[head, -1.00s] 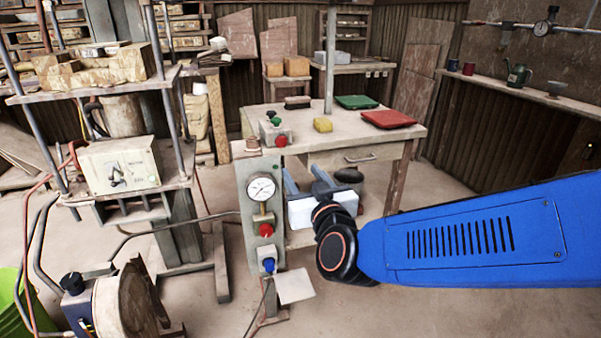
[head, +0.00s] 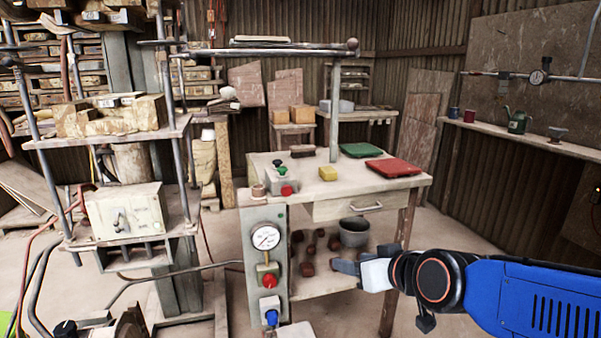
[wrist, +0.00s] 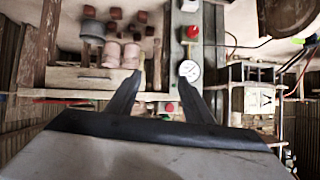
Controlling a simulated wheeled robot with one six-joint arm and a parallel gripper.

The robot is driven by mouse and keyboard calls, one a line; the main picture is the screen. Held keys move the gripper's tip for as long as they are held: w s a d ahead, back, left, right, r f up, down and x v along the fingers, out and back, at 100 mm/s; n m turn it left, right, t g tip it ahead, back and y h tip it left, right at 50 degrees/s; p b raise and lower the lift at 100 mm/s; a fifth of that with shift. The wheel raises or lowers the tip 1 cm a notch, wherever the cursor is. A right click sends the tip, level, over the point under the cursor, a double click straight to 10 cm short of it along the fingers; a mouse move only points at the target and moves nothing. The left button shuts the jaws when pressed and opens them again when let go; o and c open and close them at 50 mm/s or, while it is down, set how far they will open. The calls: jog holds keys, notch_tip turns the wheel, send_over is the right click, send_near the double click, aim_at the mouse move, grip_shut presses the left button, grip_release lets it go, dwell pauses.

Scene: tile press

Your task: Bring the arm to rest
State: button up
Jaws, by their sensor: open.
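My gripper (head: 346,266) is in front of the workbench, below its drawer and to the right of the grey control post (head: 262,222). My blue arm reaches in from the right edge of the head view. In the wrist view my gripper (wrist: 162,78) shows two dark fingers spread apart. Nothing is held between them.
The workbench (head: 325,200) carries a green tray (head: 361,150), a red tray (head: 393,168) and a yellow block (head: 328,173). A pot (head: 354,232) and several reddish pieces lie on its lower shelf. The press (head: 120,214) stands left. Open floor lies at right.

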jog(key=s+d+f+m+g+h, duration=0.1)
jog(key=s+d+f+g+h, duration=0.1)
jog(key=s+d, duration=0.6)
jog(key=s+d+f+m+g+h, duration=0.2)
jog(key=s+d+f+g+h, duration=0.1)
jog(key=s+d, duration=0.5)
jog(key=shift+s+d+f+m+g, duration=0.3)
jog(key=shift+s+d+f+g, duration=0.15)
jog(key=shift+f, duration=0.35)
jog(key=shift+w, duration=0.15)
dwell(0.8)
